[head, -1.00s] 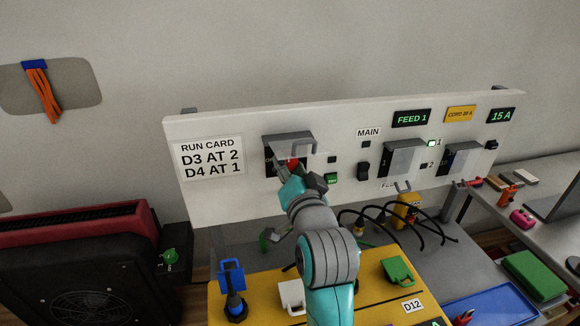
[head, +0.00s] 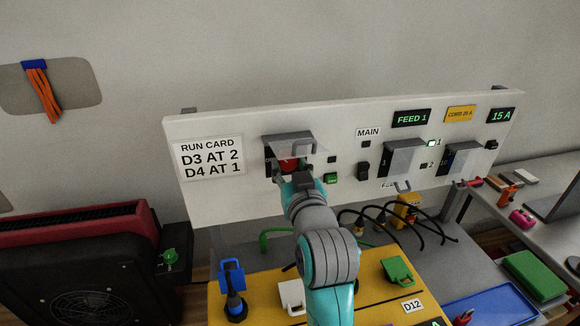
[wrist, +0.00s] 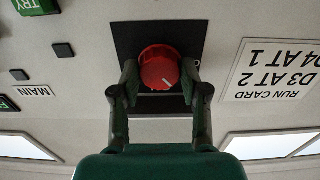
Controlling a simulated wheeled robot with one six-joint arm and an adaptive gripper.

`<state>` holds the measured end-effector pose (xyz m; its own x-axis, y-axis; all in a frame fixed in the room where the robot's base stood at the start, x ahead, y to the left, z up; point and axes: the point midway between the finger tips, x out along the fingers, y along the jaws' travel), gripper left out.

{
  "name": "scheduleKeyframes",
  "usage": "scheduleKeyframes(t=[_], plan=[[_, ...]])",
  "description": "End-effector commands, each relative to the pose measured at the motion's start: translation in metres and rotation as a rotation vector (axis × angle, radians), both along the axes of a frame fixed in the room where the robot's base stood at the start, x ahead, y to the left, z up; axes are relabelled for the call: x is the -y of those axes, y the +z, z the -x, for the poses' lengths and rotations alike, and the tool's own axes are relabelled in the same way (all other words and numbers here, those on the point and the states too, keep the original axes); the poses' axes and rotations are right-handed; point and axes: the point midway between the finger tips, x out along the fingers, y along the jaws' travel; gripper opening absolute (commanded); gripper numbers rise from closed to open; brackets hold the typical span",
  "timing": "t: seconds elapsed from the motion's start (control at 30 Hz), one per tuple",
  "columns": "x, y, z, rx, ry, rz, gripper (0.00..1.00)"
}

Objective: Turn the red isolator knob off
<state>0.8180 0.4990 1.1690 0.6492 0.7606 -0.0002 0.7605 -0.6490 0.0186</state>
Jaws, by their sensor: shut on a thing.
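The red isolator knob (wrist: 160,70) sits on a black square plate (wrist: 185,32) on the white panel. In the wrist view it is between the two fingers of my gripper (wrist: 160,84), which is shut on it. In the head view the red knob (head: 289,164) shows under a grey hood (head: 289,139), partly hidden by my gripper (head: 297,180). Any lettering around the knob is mostly hidden.
The panel carries a run card (head: 208,158), a black MAIN switch (head: 363,171) and a green button (head: 331,178). Another hooded unit (head: 404,158) is to the right. Below are a yellow board (head: 350,292) and black cables (head: 385,222).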

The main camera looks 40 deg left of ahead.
Motion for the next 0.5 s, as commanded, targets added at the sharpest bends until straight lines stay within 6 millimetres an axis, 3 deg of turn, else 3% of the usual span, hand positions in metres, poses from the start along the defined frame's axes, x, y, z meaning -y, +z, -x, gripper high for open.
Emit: scheduleKeyframes(t=[0.5], plan=[[0.0003, -0.0001, -0.0003, 0.370, 0.000, 0.316, 0.10]])
